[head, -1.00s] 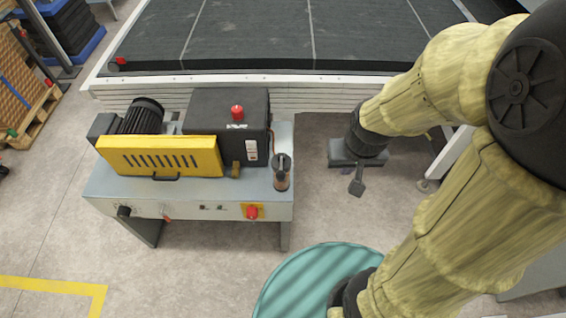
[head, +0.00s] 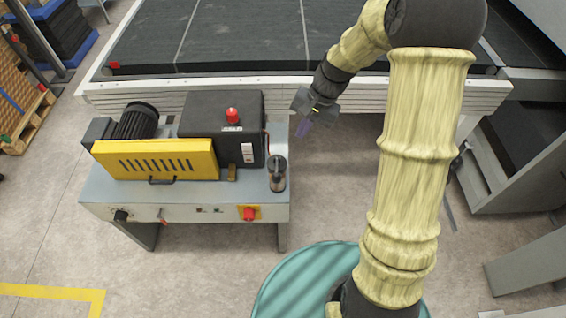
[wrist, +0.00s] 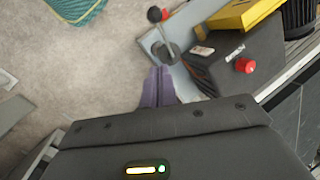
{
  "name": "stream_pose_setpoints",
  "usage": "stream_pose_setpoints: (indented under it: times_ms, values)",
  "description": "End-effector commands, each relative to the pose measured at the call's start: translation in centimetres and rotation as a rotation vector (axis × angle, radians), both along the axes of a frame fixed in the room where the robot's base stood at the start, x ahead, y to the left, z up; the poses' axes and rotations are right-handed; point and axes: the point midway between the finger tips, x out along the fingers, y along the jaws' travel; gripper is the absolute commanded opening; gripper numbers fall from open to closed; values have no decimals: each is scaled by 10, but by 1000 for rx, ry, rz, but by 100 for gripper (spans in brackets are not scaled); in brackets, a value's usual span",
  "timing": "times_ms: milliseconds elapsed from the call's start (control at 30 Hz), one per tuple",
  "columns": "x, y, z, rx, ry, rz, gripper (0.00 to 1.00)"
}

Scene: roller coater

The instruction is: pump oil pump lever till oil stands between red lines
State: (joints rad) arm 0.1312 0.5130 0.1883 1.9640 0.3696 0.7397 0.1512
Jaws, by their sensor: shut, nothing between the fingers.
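The oil pump (head: 277,181) is a small upright cylinder with a dark top, at the right front corner of the grey machine bench. It also shows in the wrist view (wrist: 168,54), just beyond my fingertips, with a thin lever-like rod rising toward a dark knob. The oil level and the red lines are too small to make out. My gripper (head: 303,128) is shut and empty, up and to the right of the pump and apart from it. Its purple fingers (wrist: 158,85) lie together in the wrist view.
The bench (head: 190,200) carries a yellow guard (head: 155,160), a motor (head: 137,121) and a black box (head: 222,128) with a red button on top. A red knob (head: 249,213) is on its front. A conveyor (head: 250,40) lies behind. Floor right of the bench is clear.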

Motion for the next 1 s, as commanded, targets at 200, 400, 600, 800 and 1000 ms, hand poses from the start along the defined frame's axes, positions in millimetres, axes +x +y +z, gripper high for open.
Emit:
stream_pose_setpoints:
  times_ms: [200,400,600,800,1000]
  values:
    - [1,0,0,1,0,-1,0]
    - [0,2,-4,1,2,0,0]
    - [-2,9,-25,1,5,0,0]
    - [-3,20,-55,1,4,1,0]
    - [-4,30,-83,0,3,0,0]
